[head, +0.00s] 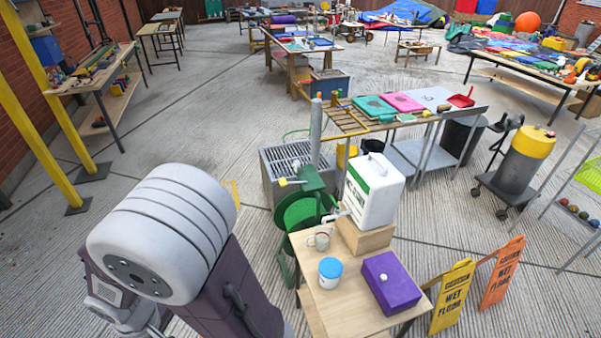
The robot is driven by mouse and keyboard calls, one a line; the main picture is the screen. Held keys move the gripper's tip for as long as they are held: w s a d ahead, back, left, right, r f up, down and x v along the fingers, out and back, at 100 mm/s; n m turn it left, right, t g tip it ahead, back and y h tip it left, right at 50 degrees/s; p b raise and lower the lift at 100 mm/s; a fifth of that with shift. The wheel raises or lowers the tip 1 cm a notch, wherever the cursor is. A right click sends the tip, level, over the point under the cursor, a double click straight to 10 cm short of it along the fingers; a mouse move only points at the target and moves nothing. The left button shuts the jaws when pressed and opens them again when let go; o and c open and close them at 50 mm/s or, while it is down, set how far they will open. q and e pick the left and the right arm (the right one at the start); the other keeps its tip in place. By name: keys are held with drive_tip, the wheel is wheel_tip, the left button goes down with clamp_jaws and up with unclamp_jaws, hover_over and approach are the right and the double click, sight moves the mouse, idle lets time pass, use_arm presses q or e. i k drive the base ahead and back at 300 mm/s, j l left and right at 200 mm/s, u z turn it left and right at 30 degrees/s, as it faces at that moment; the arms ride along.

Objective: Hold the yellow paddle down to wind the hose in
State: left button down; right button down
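A green hose reel (301,215) stands beside the left edge of a wooden table, near the middle of the view. A small yellow piece (283,182), which looks like the paddle, sticks out to the left at the top of the reel's green housing (311,178). It is too small to tell whether it is raised or pressed. The hose itself is hard to make out. A large grey and purple part of my own arm fills the lower left. Neither of my grippers shows.
The wooden table (325,305) holds a white jerrycan (372,190), a jug (320,238), a blue-lidded tub (330,272) and a purple box (391,281). A grey grated sink (285,165) stands behind the reel. Wet-floor signs (452,297) stand right. Floor left of the reel is clear.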

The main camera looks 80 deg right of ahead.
sight(283, 182)
drive_tip(key=i+l+z, duration=0.15)
drive_tip(key=z, duration=0.3)
drive_tip(key=i+z, duration=0.3)
drive_tip(key=z, duration=0.2)
drive_tip(key=i+z, duration=0.2)
drive_tip(key=z, duration=0.25)
drive_tip(key=i+j+z, duration=0.1)
drive_tip(key=z, duration=0.4)
drive_tip(key=i+j+z, duration=0.25)
drive_tip(key=z, duration=0.2)
drive_tip(key=i+j+z, duration=0.2)
drive_tip(key=z, duration=0.25)
drive_tip(key=i+l+z, duration=0.1)
drive_tip(key=z, duration=0.3)
drive_tip(key=i+z, duration=0.25)
drive_tip(key=z, duration=0.15)
drive_tip(key=i+z, duration=0.2)
drive_tip(key=z, duration=0.15)
drive_tip(key=i+j+z, duration=0.1)
drive_tip(key=z, duration=0.3)
drive_tip(key=i+j, duration=0.05)
drive_tip(key=i, duration=0.05)
